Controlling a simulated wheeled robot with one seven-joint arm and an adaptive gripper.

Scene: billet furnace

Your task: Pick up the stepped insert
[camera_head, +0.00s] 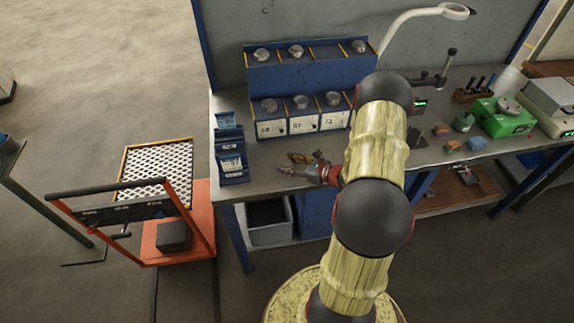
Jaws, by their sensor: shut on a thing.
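My gripper (288,171), red and grey, reaches left from my arm, low over the front part of the workbench. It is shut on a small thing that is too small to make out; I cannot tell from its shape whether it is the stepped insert. A small brownish, brass-coloured piece (299,157) shows right beside the fingers on their far side. I cannot tell whether it touches them. My arm hides part of the bench to the right of the gripper.
On the workbench (262,183), a blue rack (297,76) with round-topped units and labelled fronts stands behind the gripper. A green device (500,118) and small blocks (476,144) are at right. An orange cart (205,225) stands left of the bench.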

